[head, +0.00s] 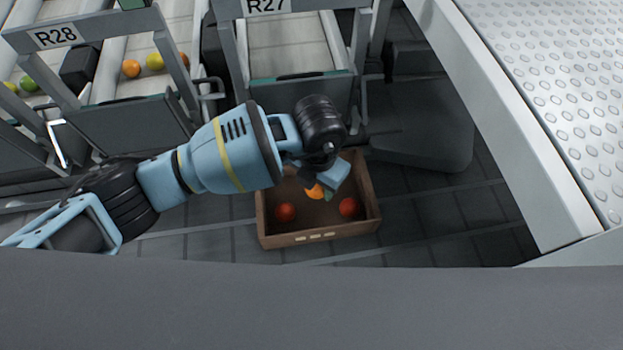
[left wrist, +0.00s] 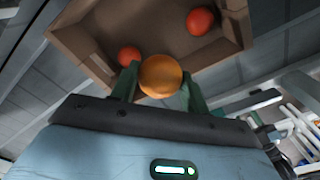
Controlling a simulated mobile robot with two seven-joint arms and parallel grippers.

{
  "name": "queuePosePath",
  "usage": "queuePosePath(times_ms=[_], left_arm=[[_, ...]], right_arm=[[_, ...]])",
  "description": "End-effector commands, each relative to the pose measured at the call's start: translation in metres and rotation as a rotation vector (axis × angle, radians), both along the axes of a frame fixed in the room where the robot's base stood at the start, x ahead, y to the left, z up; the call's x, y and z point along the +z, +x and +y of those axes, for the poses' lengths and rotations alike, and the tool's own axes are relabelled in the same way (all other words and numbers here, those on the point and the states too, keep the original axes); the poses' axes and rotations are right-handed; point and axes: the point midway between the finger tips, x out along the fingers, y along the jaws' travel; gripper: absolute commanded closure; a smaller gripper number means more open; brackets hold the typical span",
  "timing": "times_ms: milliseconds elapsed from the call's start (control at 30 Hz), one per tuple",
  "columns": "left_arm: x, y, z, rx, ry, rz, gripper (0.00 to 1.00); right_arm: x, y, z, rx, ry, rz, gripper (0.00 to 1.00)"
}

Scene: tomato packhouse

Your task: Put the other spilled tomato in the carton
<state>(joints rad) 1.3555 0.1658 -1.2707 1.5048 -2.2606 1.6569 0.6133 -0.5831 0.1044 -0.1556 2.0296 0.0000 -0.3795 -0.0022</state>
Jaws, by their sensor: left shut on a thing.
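An orange tomato (left wrist: 160,76) is between the green fingers of my left gripper (left wrist: 158,88), which is shut on it. In the head view the left gripper (head: 322,192) is over the brown carton (head: 318,238), and the orange tomato (head: 315,191) shows partly behind it. I cannot tell how high above the carton floor it is held. Two red tomatoes lie in the carton, one at left (head: 285,212) and one at right (head: 348,207). The carton also shows in the left wrist view (left wrist: 85,48). My right gripper is in neither view.
Chutes marked R28 (head: 55,37) and R27 (head: 268,5) stand behind the carton. Several tomatoes, orange (head: 131,68), yellow (head: 155,61) and green, lie on the R28 side. A white dimpled surface (head: 560,80) is at right. The floor right of the carton is clear.

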Motion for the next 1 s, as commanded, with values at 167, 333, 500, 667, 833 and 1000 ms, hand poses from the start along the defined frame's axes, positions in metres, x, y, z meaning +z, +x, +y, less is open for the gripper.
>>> queuePosePath(times_ms=[167, 333, 500, 667, 833, 1000], left_arm=[[-0.003, 0.0, 0.0, -0.001, 0.0, 0.001, 0.65], [-0.012, -0.001, 0.0, -0.002, -0.001, 0.004, 0.65], [-0.027, -0.001, 0.0, -0.002, -0.002, 0.005, 0.65], [-0.043, -0.001, 0.0, -0.002, -0.001, 0.004, 0.65], [-0.059, -0.001, 0.0, -0.003, 0.0, 0.004, 0.65], [-0.077, -0.001, 0.0, -0.003, 0.0, 0.004, 0.65]], right_arm=[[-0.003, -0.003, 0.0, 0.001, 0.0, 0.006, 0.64], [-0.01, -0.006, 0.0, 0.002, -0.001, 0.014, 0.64], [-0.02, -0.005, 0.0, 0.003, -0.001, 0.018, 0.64], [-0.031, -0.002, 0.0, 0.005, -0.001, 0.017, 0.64], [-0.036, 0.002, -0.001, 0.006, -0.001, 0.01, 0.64], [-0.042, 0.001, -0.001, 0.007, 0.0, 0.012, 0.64]])
